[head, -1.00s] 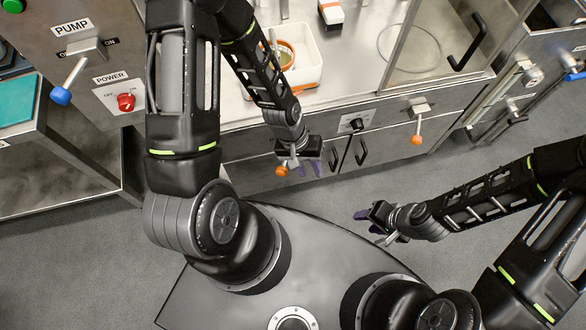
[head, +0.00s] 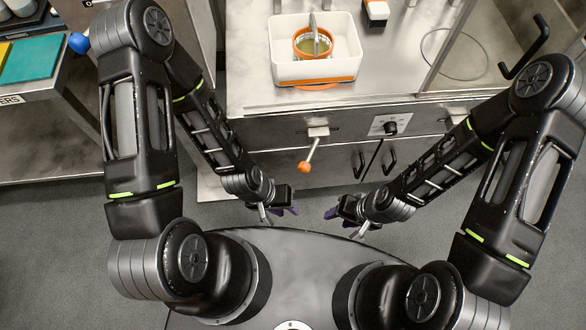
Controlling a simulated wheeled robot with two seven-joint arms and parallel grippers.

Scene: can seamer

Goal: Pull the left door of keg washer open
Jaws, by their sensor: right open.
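The keg washer's left door (head: 330,170) is a grey metal panel below the counter, with a dark upright handle (head: 360,164) near its right edge. It looks shut. A second dark handle (head: 389,161) sits just right of it, across a dark vertical gap. My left gripper (head: 286,210) is left of the left door's handle and on my side of the cabinet front, apart from it. My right gripper (head: 336,214) is open and empty, nearer to me than the left door's handle, and touches nothing.
An orange-tipped lever (head: 311,153) sticks out from the front above the left door. A black knob (head: 390,128) is right of it. A white tray (head: 315,72) holding an orange-rimmed container stands on the counter. A side table (head: 42,88) is at left.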

